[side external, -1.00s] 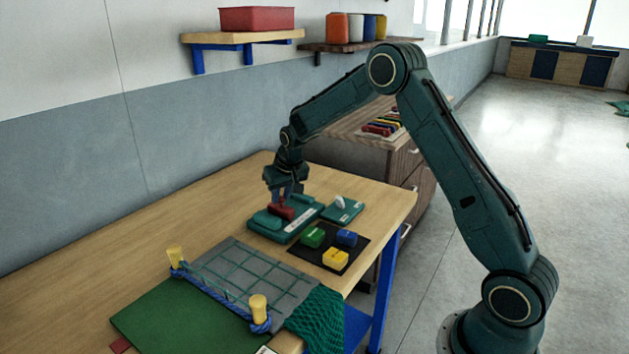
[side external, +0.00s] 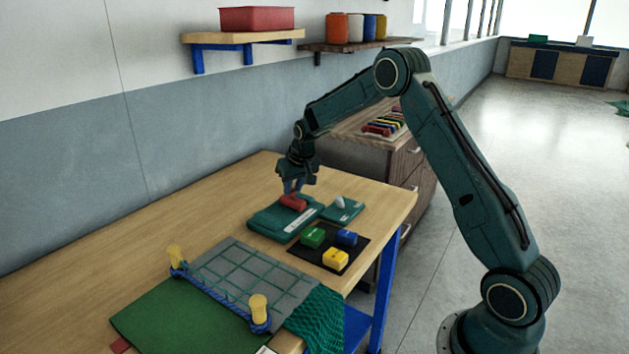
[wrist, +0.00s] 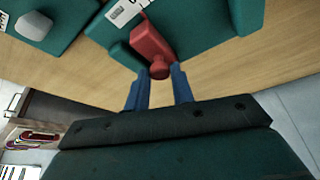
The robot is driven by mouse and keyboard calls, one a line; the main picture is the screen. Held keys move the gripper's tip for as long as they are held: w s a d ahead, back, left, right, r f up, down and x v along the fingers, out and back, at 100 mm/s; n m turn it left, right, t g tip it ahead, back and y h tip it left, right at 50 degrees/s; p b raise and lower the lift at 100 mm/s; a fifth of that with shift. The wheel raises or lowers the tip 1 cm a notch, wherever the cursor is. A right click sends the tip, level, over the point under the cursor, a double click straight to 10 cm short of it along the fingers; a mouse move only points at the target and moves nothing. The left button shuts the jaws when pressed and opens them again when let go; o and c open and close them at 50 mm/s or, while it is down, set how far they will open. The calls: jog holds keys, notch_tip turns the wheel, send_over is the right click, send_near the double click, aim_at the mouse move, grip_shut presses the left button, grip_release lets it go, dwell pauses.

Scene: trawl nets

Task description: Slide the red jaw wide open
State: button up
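The red jaw (side external: 293,202) sits on a teal base (side external: 268,222) near the far right part of the wooden table. My gripper (side external: 292,188) is right above the jaw.
A small teal plate with a white knob (side external: 341,208) lies right of the base. A black mat (side external: 318,262) with green, blue and yellow blocks lies in front. A grey net board (side external: 240,272) with two yellow posts lies nearer. The table's left part is clear.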

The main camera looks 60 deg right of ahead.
jog(key=o, duration=0.4)
jog(key=shift+r, duration=0.15)
jog(key=shift+v, duration=6.8)
